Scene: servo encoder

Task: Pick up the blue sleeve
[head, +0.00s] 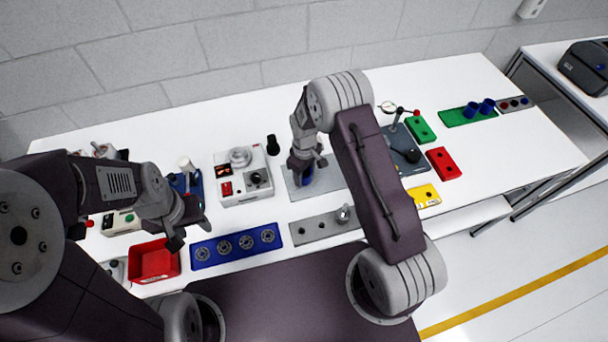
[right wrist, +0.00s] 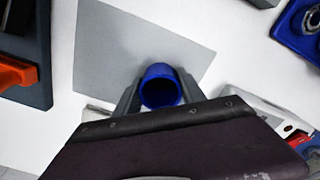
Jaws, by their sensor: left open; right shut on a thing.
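The blue sleeve (head: 304,180) is upright over the grey plate (head: 330,177) in the middle of the table. My right gripper (head: 305,166) is shut on it from above. In the right wrist view the blue sleeve (right wrist: 161,84) shows its open round top between the two fingers, over the bare grey plate (right wrist: 120,50). I cannot tell whether the sleeve's bottom touches the plate. My left gripper (head: 190,228) is open and empty, above the table between the red bin and the blue tray.
A blue tray with several round parts (head: 237,246) and a red bin (head: 153,262) lie at the front left. A white device (head: 243,178) stands left of the plate. Two more blue sleeves (head: 479,108) stand on a green tray (head: 455,118) at the far right.

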